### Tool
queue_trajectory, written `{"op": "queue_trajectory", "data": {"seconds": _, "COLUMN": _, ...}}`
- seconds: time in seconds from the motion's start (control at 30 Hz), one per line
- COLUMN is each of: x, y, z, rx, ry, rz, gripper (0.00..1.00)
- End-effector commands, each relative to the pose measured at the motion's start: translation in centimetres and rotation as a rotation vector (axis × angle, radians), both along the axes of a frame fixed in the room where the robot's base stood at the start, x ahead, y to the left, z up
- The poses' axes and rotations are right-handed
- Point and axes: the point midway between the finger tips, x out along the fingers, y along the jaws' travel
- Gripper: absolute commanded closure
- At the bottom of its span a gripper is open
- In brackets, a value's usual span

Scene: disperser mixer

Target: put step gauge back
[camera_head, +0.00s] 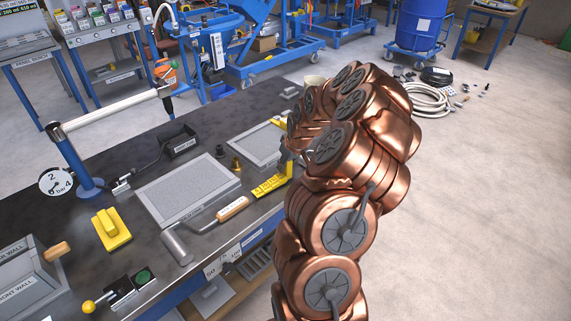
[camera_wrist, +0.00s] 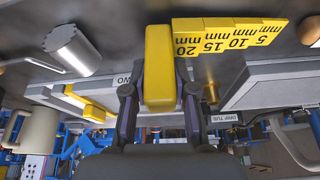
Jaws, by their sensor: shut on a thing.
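The yellow step gauge (camera_wrist: 228,40), with steps marked 20, 15, 10 and 5 mm, shows at the top of the wrist view. Its plain yellow grip block (camera_wrist: 159,62) is between the two dark fingers of my gripper (camera_wrist: 158,92), which is shut on it. My gripper is mostly hidden behind my copper-coloured arm there. I cannot tell whether the gauge touches the bench.
A grey-filled tray (camera_head: 187,190) lies left of the gauge, another tray (camera_head: 250,148) behind it. A wooden-handled tool (camera_head: 232,208), metal cylinder (camera_head: 177,248) and brass piece (camera_head: 237,167) are nearby. A yellow block (camera_head: 106,231) lies further left. A blue post (camera_head: 78,160) carries a long lever.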

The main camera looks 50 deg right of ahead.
Motion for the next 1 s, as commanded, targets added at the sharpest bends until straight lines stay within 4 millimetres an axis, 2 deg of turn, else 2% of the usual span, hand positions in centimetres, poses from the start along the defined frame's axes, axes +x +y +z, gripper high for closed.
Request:
{"op": "queue_trajectory", "data": {"seconds": 0.67, "x": 0.0, "y": 0.0, "z": -1.2, "rx": 0.0, "ry": 0.0, "rz": 0.0, "gripper": 1.0}}
{"op": "queue_trajectory", "data": {"seconds": 0.7, "x": 0.0, "y": 0.0, "z": -1.2, "rx": 0.0, "ry": 0.0, "rz": 0.0, "gripper": 0.73}}
{"op": "queue_trajectory", "data": {"seconds": 1.0, "x": 0.0, "y": 0.0, "z": -1.1, "rx": 0.0, "ry": 0.0, "rz": 0.0, "gripper": 0.44}}
